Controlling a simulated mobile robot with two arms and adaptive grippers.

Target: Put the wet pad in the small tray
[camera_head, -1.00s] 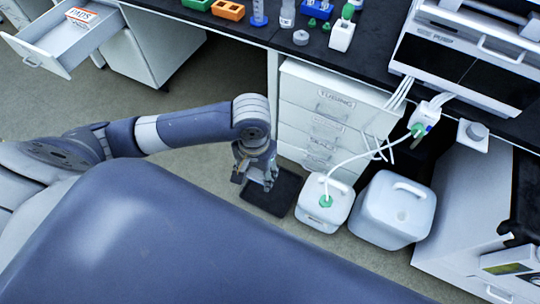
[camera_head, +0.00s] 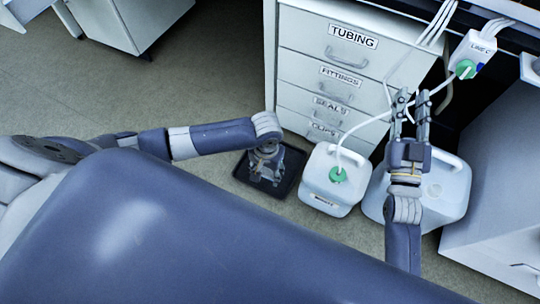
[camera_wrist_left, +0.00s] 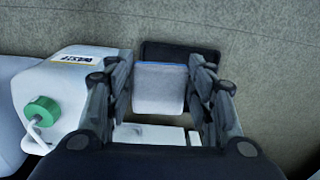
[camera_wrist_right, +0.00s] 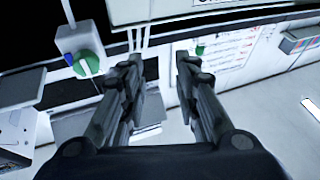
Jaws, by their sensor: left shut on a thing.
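The pad (camera_wrist_left: 158,92), pale grey with a blue edge, is between the fingers of my left gripper (camera_wrist_left: 161,68) in the left wrist view. My left gripper (camera_head: 266,178) is shut on it, low over a shallow black tray (camera_head: 284,189) on the floor. The arm hides the pad in the head view. The tray (camera_wrist_left: 180,50) also shows behind the pad in the left wrist view; I cannot tell whether they touch. My right gripper (camera_head: 411,99) is open and empty, in front of the bench; its parted fingers also show in the right wrist view (camera_wrist_right: 159,62).
A white waste can (camera_head: 325,195) with a green cap and tube stands right of the tray. A larger can (camera_head: 450,192) stands behind my right gripper. A labelled drawer unit (camera_head: 335,60) is behind the tray. A line C box (camera_head: 475,50) with a green knob hangs at upper right.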

